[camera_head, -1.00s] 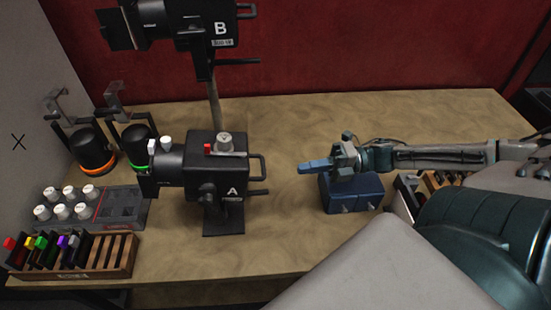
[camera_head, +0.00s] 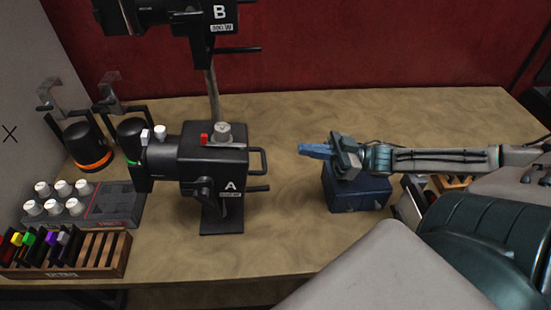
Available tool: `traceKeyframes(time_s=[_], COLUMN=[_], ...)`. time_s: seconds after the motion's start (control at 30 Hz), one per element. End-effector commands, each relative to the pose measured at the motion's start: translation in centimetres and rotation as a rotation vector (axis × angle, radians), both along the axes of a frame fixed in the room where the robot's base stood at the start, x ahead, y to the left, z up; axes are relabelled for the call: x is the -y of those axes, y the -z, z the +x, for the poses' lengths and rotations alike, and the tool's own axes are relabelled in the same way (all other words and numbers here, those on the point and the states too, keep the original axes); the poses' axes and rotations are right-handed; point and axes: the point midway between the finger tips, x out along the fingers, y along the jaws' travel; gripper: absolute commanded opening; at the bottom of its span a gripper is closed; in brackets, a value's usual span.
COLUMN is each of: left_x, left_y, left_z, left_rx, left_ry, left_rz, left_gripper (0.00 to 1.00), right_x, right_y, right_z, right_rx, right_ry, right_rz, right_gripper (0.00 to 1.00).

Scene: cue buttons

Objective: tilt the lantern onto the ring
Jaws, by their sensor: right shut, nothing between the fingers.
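A black lantern marked A (camera_head: 212,158) stands on a short post on the table, left of the middle. Its barrel points left, with white knobs and a red knob on top. A second black lantern, marked B (camera_head: 205,25), is higher up behind it, cut by the top edge. A green ring (camera_head: 132,162) and an orange ring (camera_head: 95,164) show on black cans at the left; I cannot tell which ring is meant. My right gripper (camera_head: 303,149) is shut and empty, right of lantern A and apart from it. My left gripper is out of view.
A dark blue box (camera_head: 357,194) stands below my right gripper. A grey tray with white knobs (camera_head: 118,203) and a wooden rack of coloured slides (camera_head: 95,257) lie at the left. The table (camera_head: 295,225) is bare between lantern A and the box.

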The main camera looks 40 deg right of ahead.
Motion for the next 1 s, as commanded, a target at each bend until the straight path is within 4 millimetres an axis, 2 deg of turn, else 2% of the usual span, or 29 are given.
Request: traceKeyframes(time_s=[0.2, 0.6, 0.73, 1.0], left_x=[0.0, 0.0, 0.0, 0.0], left_y=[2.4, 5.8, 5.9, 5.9], left_z=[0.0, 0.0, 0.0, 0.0], left_rx=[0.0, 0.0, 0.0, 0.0], left_ry=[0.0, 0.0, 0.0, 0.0], left_rz=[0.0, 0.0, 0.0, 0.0], left_gripper=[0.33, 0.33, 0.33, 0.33], right_x=[-2.9, -7.0, -6.8, -6.8], right_y=[-0.7, -2.3, -0.4, 1.3], right_z=[1.7, 4.0, 4.0, 3.9], right_rx=[0.01, 0.01, 0.003, 0.003], right_ry=[0.002, 0.003, 0.005, 0.002], right_rz=[0.001, 0.001, 0.002, -0.002], right_gripper=[0.0, 0.0, 0.0, 0.0])
